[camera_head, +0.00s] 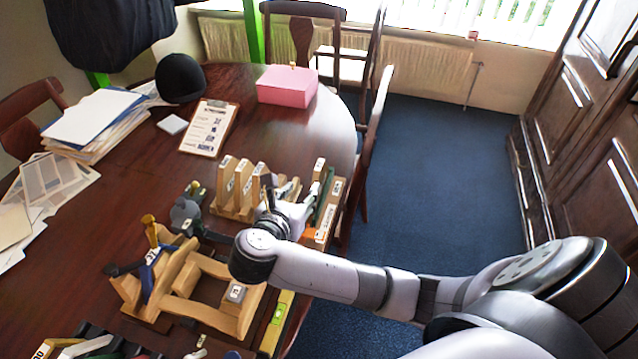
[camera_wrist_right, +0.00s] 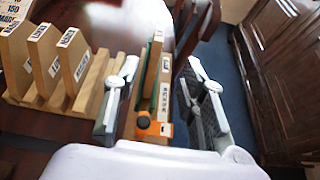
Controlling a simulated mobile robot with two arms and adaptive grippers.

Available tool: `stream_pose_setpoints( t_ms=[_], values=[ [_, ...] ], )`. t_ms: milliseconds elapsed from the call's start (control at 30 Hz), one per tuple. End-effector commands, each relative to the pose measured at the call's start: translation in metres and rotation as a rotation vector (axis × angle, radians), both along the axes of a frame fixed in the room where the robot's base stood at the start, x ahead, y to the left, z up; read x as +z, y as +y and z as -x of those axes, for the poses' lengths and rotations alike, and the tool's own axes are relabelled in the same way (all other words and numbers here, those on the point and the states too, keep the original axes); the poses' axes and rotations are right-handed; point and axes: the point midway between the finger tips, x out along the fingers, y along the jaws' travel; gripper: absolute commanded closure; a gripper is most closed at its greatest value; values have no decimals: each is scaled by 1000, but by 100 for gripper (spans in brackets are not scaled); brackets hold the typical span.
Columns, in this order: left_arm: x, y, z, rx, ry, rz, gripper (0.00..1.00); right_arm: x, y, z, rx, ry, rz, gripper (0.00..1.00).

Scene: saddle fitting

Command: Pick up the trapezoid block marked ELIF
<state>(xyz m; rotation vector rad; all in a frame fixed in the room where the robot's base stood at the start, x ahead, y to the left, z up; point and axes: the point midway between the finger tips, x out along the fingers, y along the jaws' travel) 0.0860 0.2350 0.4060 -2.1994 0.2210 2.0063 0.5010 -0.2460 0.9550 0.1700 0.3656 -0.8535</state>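Several upright wooden blocks with slanted tops and white labels stand in a wooden rack (camera_head: 232,212) in the head view. Three of them, the left block (camera_head: 225,172), the middle block (camera_head: 243,181) and the right block (camera_head: 261,170), also show at the left of the right wrist view (camera_wrist_right: 45,55). I cannot read ELIF on any label. My right gripper (camera_head: 284,190) is over the rack's right part. In the right wrist view its fingers (camera_wrist_right: 165,100) are spread, with a narrow labelled wooden piece (camera_wrist_right: 151,85) and a green strip between them. My left gripper is not in view.
A wooden saddle-like frame (camera_head: 180,280) stands in front of the rack, with a green level (camera_head: 276,322) beside it. A clipboard (camera_head: 209,128), pink box (camera_head: 287,86) and black helmet (camera_head: 180,78) lie farther back. The table's right edge is close to the rack.

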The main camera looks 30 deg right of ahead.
Motion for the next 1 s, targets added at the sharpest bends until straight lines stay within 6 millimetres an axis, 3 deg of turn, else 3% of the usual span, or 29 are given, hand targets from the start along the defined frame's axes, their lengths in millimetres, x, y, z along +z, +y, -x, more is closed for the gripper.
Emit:
stream_pose_setpoints(
  t_ms=[500,767,1000],
  values=[
    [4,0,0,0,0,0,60,-38,-72,-60,-1,3,4,62],
    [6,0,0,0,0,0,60,-46,-86,-73,0,2,1,62],
    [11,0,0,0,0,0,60,-58,-109,-94,-2,4,2,62]
  ],
)
